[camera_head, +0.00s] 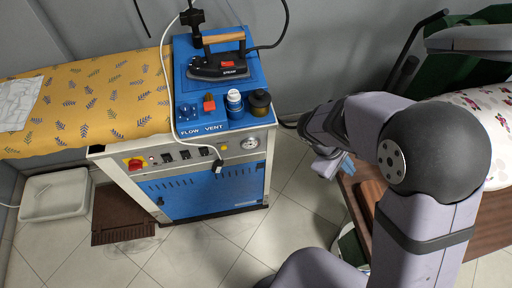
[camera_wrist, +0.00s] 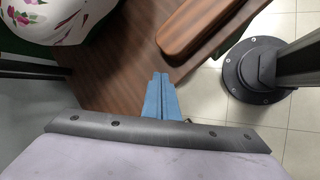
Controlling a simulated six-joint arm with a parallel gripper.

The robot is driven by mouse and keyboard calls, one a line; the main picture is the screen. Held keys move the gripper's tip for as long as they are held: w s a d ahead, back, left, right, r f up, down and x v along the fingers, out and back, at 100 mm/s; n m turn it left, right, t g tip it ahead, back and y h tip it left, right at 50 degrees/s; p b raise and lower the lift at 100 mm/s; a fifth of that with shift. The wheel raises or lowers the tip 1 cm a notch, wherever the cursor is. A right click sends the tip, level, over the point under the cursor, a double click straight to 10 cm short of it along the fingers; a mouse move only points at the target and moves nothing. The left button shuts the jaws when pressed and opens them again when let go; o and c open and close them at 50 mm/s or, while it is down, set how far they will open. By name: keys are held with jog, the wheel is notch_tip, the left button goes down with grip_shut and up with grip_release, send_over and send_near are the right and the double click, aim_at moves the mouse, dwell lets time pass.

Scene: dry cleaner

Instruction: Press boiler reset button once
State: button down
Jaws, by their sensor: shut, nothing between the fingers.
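The boiler (camera_head: 215,190) is a cream and blue cabinet in the middle of the head view. Its sloped front panel carries a red rotary switch on a yellow plate (camera_head: 135,163), several black switches (camera_head: 185,154) and a round gauge (camera_head: 249,143). A red button-like part (camera_head: 209,103) stands on the blue top near the "FLOW" and "VENT" labels. I cannot tell which control is the reset button. My gripper (camera_head: 328,168) is right of the boiler, apart from it. In the wrist view its blue fingers (camera_wrist: 159,82) are together and empty, over a wooden table.
A steam iron (camera_head: 218,65), a white-capped bottle (camera_head: 234,103) and a dark jar (camera_head: 259,102) stand on the boiler, with a pale cable hanging over its front. The yellow cloth-covered board (camera_head: 90,105) adjoins left. The wooden table (camera_wrist: 120,60) bears a brown block (camera_wrist: 197,27).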

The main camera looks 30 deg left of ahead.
aim_at(224, 148)
jog(key=s+a+f+n+t+b, duration=0.3)
jog(key=a+f+b, duration=0.25)
jog(key=a, duration=0.35)
jog(key=s+a+f+n+t+b, duration=0.25)
jog(key=a+f+b, duration=0.25)
jog(key=a+b, duration=0.3)
jog(key=s+a+f+n+t+y+b, duration=0.3)
jog(key=s+a+t+y+b, duration=0.2)
jog(key=s+a, duration=0.7)
jog(key=shift+a+f+t+b, duration=0.3)
jog(key=shift+a+f+t, duration=0.1)
jog(key=shift+a, duration=0.2)
jog(key=w+a+b, duration=0.2)
jog(key=w+a, duration=0.4)
jog(key=shift+w+a, duration=0.2)
dwell(0.6)
jog(key=shift+w+a+b, duration=0.2)
jog(key=shift+b, duration=0.2)
